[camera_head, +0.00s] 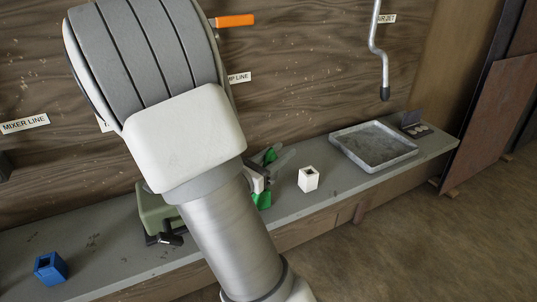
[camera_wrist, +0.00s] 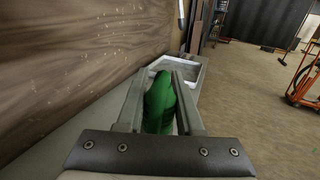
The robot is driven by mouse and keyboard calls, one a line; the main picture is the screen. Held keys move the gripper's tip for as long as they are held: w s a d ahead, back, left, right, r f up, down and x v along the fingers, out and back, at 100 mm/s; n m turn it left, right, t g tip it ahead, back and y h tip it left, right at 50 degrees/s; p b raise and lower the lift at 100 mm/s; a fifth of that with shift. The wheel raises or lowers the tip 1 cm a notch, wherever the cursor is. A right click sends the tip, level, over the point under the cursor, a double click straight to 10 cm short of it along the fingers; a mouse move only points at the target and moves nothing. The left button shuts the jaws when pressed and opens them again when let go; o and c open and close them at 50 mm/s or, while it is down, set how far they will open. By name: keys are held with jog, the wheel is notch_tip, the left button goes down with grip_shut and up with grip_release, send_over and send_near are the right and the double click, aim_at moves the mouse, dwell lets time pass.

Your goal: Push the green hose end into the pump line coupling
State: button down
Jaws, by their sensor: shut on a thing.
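My gripper (camera_wrist: 160,78) is shut on the green hose end (camera_wrist: 161,104), which lies between its two fingers in the wrist view. In the head view my gripper (camera_head: 272,163) is just above the bench, mostly behind my arm, with bits of green showing around it. My arm hides the wall beside and below that label, and I cannot make out the pump line coupling in either view.
The grey bench (camera_head: 285,208) carries a white block (camera_head: 308,179), a blue block (camera_head: 50,268), a grey-green case (camera_head: 153,212) and a shallow tray (camera_head: 337,143). A grey pipe (camera_head: 374,38) hangs above the tray. An orange handle (camera_head: 235,20) juts from the wall.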

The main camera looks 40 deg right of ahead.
jog(key=s+d+r+b, duration=0.1)
jog(key=s+r+b, duration=0.4)
jog(key=s+b, duration=0.3)
jog(key=shift+d+b, duration=0.3)
jog(key=shift+b, duration=0.95)
dwell(0.5)
